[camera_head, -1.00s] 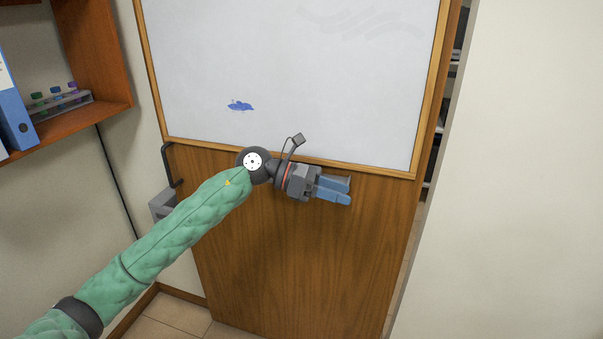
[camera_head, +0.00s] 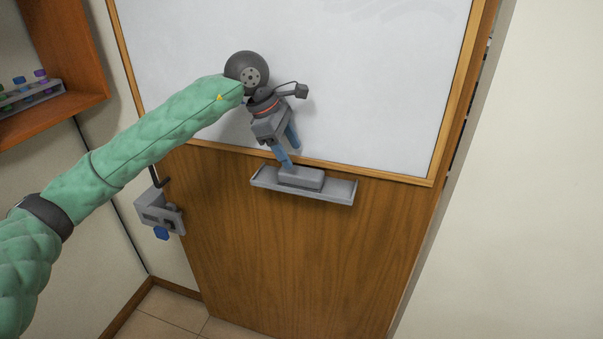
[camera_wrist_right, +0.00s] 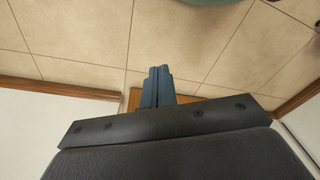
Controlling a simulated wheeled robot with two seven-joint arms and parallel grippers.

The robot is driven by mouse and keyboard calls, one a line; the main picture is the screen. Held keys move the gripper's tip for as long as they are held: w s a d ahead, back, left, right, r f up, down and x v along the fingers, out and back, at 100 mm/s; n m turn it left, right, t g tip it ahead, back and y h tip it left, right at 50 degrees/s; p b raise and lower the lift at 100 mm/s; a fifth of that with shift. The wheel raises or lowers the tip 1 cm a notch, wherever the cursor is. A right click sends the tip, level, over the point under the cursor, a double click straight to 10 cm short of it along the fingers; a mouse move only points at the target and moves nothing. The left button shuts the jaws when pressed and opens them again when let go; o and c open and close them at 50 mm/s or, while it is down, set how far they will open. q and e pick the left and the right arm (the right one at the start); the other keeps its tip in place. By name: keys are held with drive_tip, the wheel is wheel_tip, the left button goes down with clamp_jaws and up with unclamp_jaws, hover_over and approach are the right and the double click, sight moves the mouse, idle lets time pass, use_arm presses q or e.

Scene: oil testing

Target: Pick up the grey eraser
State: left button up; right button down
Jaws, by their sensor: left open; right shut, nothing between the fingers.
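The grey eraser (camera_head: 302,178) lies in a grey tray (camera_head: 322,191) fixed to the wooden door just below the whiteboard (camera_head: 300,70). My left gripper (camera_head: 290,157) is open and points down, its blue fingers just above and behind the eraser's left part. One fingertip overlaps the eraser's left end in the picture; I cannot tell whether it touches. My right gripper (camera_wrist_right: 158,70) shows only in the right wrist view, its blue fingers shut and empty over the tiled floor.
A grey door handle and lock (camera_head: 160,212) stand out at the door's left edge. A wooden shelf (camera_head: 60,110) with a rack of tubes (camera_head: 32,93) is at the left.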

sight(299, 171)
use_arm(q)
drive_tip(key=shift+d+f, duration=0.1)
drive_tip(key=shift+f, duration=0.15)
drive_tip(key=shift+w+f, duration=0.35)
drive_tip(key=shift+f, duration=0.1)
drive_tip(key=p+x, duration=0.3)
drive_tip(key=x, duration=0.1)
drive_tip(key=shift+s, duration=0.25)
drive_tip(key=shift+d+f+p, duration=0.2)
drive_tip(key=shift+f+p, duration=0.15)
drive_tip(key=shift+f, duration=0.05)
use_arm(e)
wheel_tip(299, 171, down, 10)
drive_tip(key=d, duration=0.2)
drive_tip(key=shift+s+r+t, duration=0.2)
drive_tip(key=shift+s+t, duration=0.1)
drive_tip(key=shift+s, duration=0.15)
use_arm(q)
drive_tip(key=shift+f+b, duration=0.25)
drive_tip(key=shift+b, duration=0.55)
use_arm(e)
drive_tip(key=shift+d+f, duration=0.1)
drive_tip(key=shift+f, duration=0.65)
use_arm(q)
drive_tip(key=c, duration=0.7)
